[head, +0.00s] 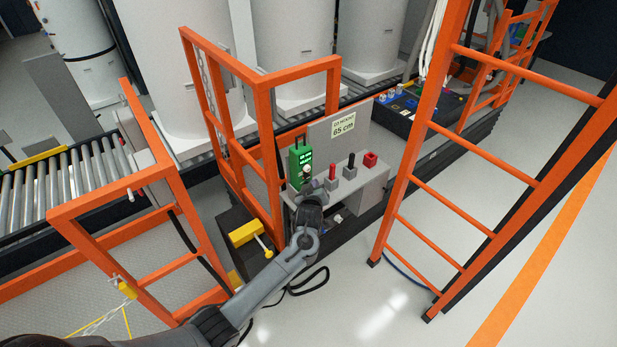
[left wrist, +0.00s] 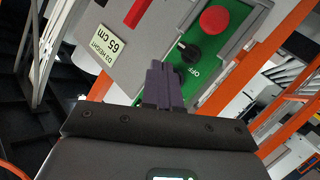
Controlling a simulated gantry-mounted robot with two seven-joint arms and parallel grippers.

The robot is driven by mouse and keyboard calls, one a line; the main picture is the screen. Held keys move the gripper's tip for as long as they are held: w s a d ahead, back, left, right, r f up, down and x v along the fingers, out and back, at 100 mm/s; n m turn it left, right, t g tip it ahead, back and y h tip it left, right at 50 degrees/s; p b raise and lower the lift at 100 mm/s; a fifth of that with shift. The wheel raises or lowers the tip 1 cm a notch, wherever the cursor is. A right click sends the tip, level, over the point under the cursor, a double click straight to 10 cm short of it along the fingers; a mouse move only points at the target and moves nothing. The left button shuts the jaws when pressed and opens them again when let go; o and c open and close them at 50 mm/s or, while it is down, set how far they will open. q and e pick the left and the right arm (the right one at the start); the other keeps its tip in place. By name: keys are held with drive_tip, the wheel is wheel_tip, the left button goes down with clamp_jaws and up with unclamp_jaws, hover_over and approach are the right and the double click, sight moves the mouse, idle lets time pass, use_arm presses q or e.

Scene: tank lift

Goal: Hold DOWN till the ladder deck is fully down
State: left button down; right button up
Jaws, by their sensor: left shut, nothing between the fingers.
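A grey control console (head: 372,190) stands in the middle of the head view. It carries a green box (head: 295,170), a red lever (head: 332,172), a black lever (head: 351,162) and a red block (head: 370,160). No DOWN label is readable. My left gripper (head: 314,186) is at the console's left part, just in front of the green box. In the left wrist view its shut, empty fingers (left wrist: 163,82) point at a black knob (left wrist: 187,52) marked OFF on a green plate, below a red button (left wrist: 214,20). Contact cannot be told. An orange ladder (head: 482,165) stands at right. Its deck cannot be identified surely.
A sign (head: 343,125) behind the console reads 65 cm. Orange railings (head: 262,130) stand close left of the console. A yellow-handled box (head: 247,233) sits low beside my arm. White tanks (head: 180,70) stand behind.

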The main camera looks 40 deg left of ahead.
idle(0.3)
use_arm(q)
drive_tip(key=d, duration=0.1)
drive_tip(key=d+p, duration=0.1)
drive_tip(key=d, duration=0.1)
drive_tip(key=s+d+p, duration=0.1)
drive_tip(key=d, duration=0.1)
idle(0.4)
drive_tip(key=shift+a, duration=0.1)
idle(0.4)
